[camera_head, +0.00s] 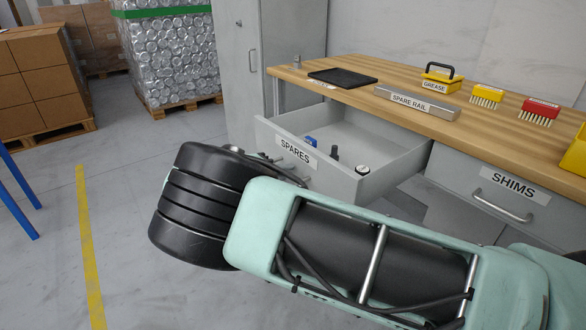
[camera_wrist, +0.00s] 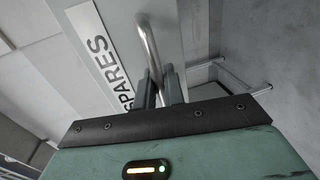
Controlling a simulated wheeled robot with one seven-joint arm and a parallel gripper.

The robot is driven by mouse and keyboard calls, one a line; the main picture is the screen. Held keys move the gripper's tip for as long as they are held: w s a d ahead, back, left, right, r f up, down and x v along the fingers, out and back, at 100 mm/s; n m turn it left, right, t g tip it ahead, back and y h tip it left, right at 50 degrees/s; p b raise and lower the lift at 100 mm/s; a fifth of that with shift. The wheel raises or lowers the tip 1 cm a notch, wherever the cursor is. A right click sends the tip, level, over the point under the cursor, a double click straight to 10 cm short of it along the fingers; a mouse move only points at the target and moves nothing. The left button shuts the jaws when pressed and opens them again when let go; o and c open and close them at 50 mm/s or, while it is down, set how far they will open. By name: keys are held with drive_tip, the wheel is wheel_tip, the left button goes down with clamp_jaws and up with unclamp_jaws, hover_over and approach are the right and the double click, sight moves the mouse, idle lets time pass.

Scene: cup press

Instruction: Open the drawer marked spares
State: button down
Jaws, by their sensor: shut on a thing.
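The drawer marked SPARES (camera_head: 342,182) is pulled well out from the wooden-topped bench in the head view. A blue item (camera_head: 310,141), a dark upright item (camera_head: 334,154) and a round white-topped item (camera_head: 362,170) are inside it. In the wrist view the SPARES label (camera_wrist: 101,59) is on the drawer front, beside its metal bar handle (camera_wrist: 150,45). My gripper (camera_wrist: 160,86) is shut on this handle, with a finger on each side of it. In the head view my arm hides the fingers and part of the drawer front.
The shut SHIMS drawer (camera_head: 500,192) is to the right. On the bench top (camera_head: 350,93) are a black tray (camera_head: 342,77), a spare rail (camera_head: 417,102), a yellow grease carrier (camera_head: 441,80) and brushes. Open floor lies left, with cartons (camera_head: 40,78) behind.

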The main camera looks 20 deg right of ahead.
drive_tip(key=shift+s+a, duration=0.1)
drive_tip(key=shift+a, duration=0.05)
drive_tip(key=c, duration=1.5)
unclamp_jaws()
drive_tip(key=shift+c, duration=0.2)
drive_tip(key=shift+a, duration=0.1)
drive_tip(key=v, duration=1.7)
drive_tip(key=shift+a, duration=0.1)
